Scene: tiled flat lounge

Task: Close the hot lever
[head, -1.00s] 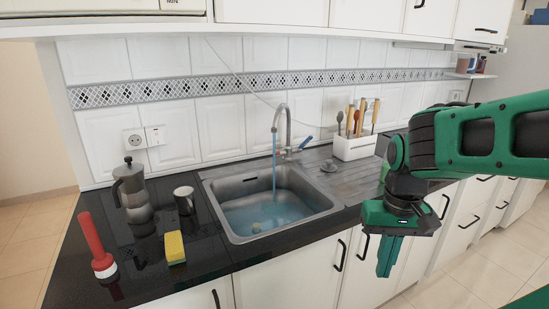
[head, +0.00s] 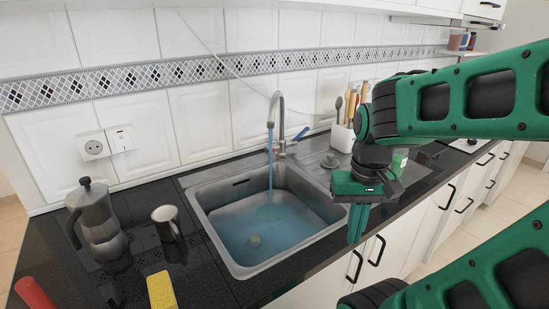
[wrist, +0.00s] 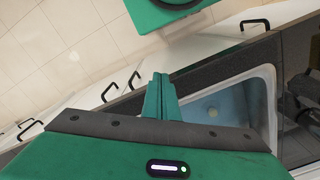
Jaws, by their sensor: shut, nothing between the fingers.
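The faucet (head: 280,115) stands behind the sink (head: 215,235), and a blue stream (head: 270,170) runs from its spout into the water. A blue lever (head: 301,134) sticks up to the right at the faucet's base. A hot lever cannot be made out clearly at this size. My gripper (head: 357,224) points down near the sink's right front edge, to the right of and nearer than the faucet. It is shut and empty. In the wrist view my closed fingers (wrist: 160,95) show beside the sink (wrist: 262,85), with the faucet out of view.
A moka pot (head: 97,222), a mug (head: 166,222), a yellow sponge (head: 161,290) and a red-handled tool (head: 34,293) stand left of the sink. A white utensil holder (head: 342,138) stands behind my arm. Cabinet handles (head: 377,250) jut out below the counter.

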